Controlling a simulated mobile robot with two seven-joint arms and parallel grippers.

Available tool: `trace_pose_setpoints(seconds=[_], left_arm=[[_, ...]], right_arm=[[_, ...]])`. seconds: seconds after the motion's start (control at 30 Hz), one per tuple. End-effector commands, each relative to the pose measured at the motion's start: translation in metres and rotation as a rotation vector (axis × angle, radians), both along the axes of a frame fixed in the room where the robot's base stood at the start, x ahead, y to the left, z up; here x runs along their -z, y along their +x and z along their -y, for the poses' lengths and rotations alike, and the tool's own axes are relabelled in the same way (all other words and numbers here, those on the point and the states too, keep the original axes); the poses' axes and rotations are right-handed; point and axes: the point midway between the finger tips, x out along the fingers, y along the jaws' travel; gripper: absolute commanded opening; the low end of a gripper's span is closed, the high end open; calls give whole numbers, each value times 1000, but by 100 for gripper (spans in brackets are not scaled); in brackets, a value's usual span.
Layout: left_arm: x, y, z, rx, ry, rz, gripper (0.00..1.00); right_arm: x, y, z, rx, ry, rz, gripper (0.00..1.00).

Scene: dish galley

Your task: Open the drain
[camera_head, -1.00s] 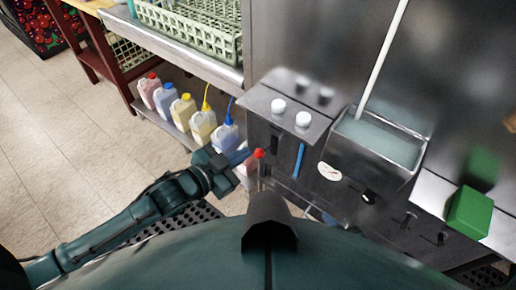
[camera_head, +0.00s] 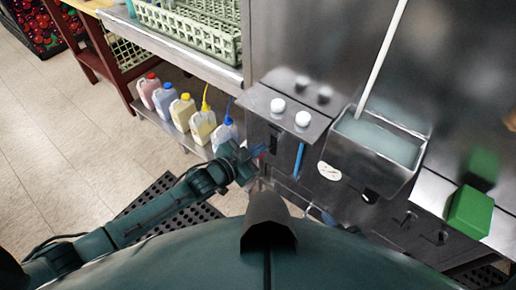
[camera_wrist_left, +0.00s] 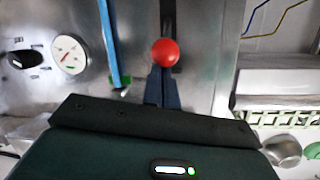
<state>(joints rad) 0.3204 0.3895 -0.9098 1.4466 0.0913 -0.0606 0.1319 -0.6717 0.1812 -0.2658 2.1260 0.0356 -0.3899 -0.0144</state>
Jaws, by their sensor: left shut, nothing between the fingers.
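A red ball knob (camera_wrist_left: 165,52) shows in the left wrist view in front of a dark vertical slot in the steel machine front (camera_wrist_left: 208,70). My left gripper (camera_wrist_left: 163,92) is shut and empty, its fingertips just below the knob in that picture. Whether they touch the knob or its lever, I cannot tell. In the head view my left gripper (camera_head: 258,151) is at the machine's front left side and hides most of the knob. My right gripper is not in view.
Beside the knob are a blue strip handle (camera_head: 299,160) and a round gauge (camera_head: 330,171). A water-filled basin (camera_head: 378,140) with a white stick and a green block (camera_head: 470,212) are to the right. Coloured jugs (camera_head: 202,124) stand on a low shelf at left.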

Motion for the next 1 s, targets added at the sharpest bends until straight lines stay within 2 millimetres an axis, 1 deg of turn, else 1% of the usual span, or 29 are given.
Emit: trace_pose_setpoints(seconds=[0.27,0.37,0.5,0.63,1.0], left_arm=[[1,0,0,-1,-1,1,0],[3,-1,0,0,-9,10,0],[9,-3,-2,-1,-40,53,0],[7,-4,-2,0,-62,84,0],[14,-6,-5,-2,-119,162,0]], right_arm=[[0,0,0,-1,0,1,36],[4,0,-1,-1,3,0,36],[15,0,-2,2,20,-3,36],[16,1,-2,4,31,-2,36],[22,4,-2,18,63,9,36]])
